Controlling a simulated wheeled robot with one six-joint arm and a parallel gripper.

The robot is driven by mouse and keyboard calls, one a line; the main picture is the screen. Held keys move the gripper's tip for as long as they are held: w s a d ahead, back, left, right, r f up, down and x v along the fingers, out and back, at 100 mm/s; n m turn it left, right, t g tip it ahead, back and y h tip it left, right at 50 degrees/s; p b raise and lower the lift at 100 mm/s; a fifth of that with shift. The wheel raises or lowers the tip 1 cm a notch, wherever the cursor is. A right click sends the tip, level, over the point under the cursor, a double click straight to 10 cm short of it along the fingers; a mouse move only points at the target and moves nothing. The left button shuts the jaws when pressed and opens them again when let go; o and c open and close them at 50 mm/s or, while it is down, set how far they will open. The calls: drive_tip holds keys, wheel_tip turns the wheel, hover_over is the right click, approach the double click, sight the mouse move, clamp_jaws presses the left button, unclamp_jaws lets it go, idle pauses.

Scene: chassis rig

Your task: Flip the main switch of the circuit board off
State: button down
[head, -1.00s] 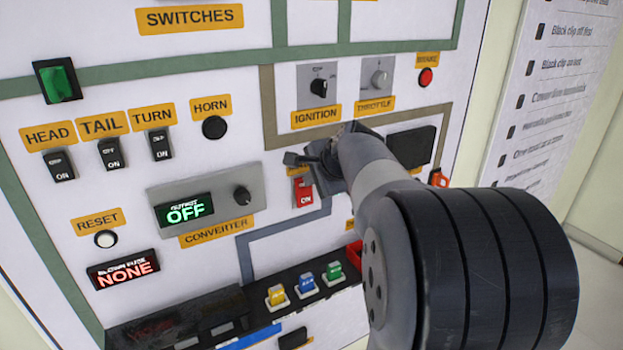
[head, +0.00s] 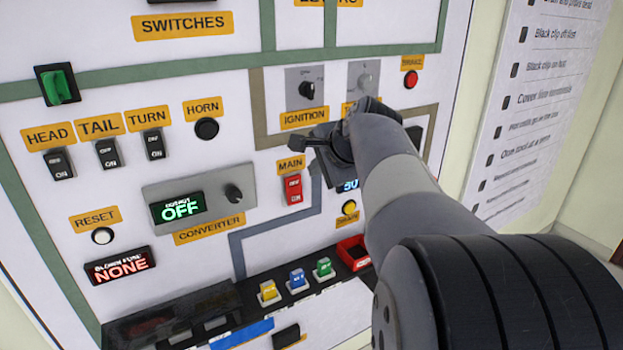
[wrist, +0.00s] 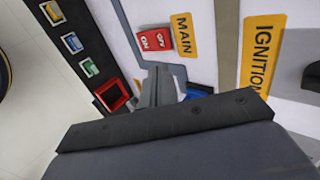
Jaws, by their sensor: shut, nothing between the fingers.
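The main switch (head: 293,189) is a small red rocker below the orange MAIN label (head: 291,165) on the white panel. Its OFF and ON markings both show; I cannot tell surely which half is pressed in. My gripper (head: 312,140) is shut and empty, above and to the right of the switch, apart from it in the head view. In the wrist view the main switch (wrist: 155,39) lies just beyond the closed fingertips (wrist: 160,72), with the MAIN label (wrist: 184,35) to its right.
The ignition knob (head: 307,89) is just above my gripper. The converter box (head: 199,201) with a green OFF display is to the left. Yellow, blue and green fuses (head: 297,280) and a red-rimmed socket (head: 353,252) are below. My arm hides part of the panel's right side.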

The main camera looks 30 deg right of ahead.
drive_tip(key=s+r, duration=0.2)
drive_tip(key=r, duration=0.1)
drive_tip(key=shift+r, duration=0.15)
